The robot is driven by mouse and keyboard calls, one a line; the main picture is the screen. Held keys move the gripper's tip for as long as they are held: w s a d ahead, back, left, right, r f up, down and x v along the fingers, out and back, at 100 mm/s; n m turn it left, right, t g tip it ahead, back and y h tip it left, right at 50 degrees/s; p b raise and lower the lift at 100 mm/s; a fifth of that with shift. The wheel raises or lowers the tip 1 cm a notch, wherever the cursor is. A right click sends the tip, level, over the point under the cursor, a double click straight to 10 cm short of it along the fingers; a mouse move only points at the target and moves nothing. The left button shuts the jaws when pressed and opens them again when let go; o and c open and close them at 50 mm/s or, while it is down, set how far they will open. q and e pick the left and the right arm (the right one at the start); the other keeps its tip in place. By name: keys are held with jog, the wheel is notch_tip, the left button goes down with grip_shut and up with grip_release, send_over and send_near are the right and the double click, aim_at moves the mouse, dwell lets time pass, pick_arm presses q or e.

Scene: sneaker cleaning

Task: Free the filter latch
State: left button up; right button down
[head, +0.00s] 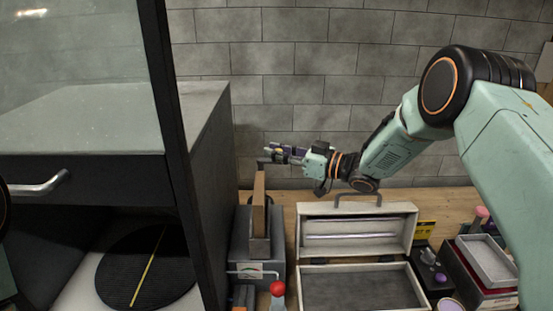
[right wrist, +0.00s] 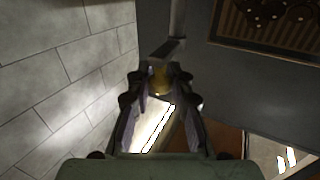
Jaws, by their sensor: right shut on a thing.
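My right gripper (head: 274,154) reaches in from the right, above the grey unit (head: 240,245) beside the dark cabinet. An upright brown panel (head: 259,205) stands in that unit, just below the fingertips. In the right wrist view, the fingers (right wrist: 158,82) are closed around a small yellowish piece, which looks like the filter latch (right wrist: 160,78). A grey bar (right wrist: 172,48) lies right beyond it. The fingers hide part of the piece, so I cannot tell whether it is latched. My left gripper is not in view.
An open case (head: 356,260) with a raised lid stands right of the unit. A grey tray (head: 487,258) lies at far right. The dark cabinet (head: 205,140) blocks the left; a block wall (head: 330,60) stands behind.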

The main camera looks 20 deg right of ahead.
aim_at(278, 149)
jog(key=shift+w+d+r+n+g+y+b, duration=0.15)
jog(key=shift+w+n+g+y+b, duration=0.1)
jog(key=shift+n+g+y+b, duration=0.15)
jog(key=shift+r, duration=0.1)
jog(key=c, duration=1.2)
grip_release()
jog(key=shift+s, duration=0.1)
notch_tip(278, 149, up, 10)
jog(key=shift+f, duration=0.1)
